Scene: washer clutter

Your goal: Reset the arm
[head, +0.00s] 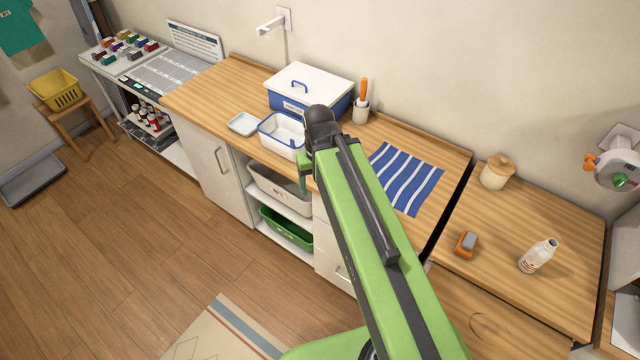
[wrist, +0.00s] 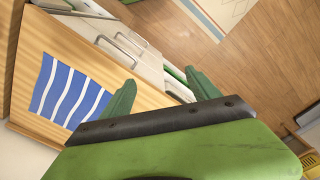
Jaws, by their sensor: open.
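My green arm reaches up across the middle of the head view. Its far end, with my gripper (head: 303,170) mostly hidden behind it, is over the front of the counter beside the white and blue bin. In the wrist view my gripper (wrist: 160,92) shows two green fingers spread wide apart with nothing between them. Beyond the fingers are the cabinet fronts and the wooden floor.
A wooden counter (head: 225,92) holds a blue box with a white lid (head: 310,82), a white bin (head: 282,133), a pale tray (head: 243,124), a cup (head: 361,112) and a striped cloth (head: 405,178). At right are a jar (head: 496,174), an orange item (head: 466,243) and a bottle (head: 537,256).

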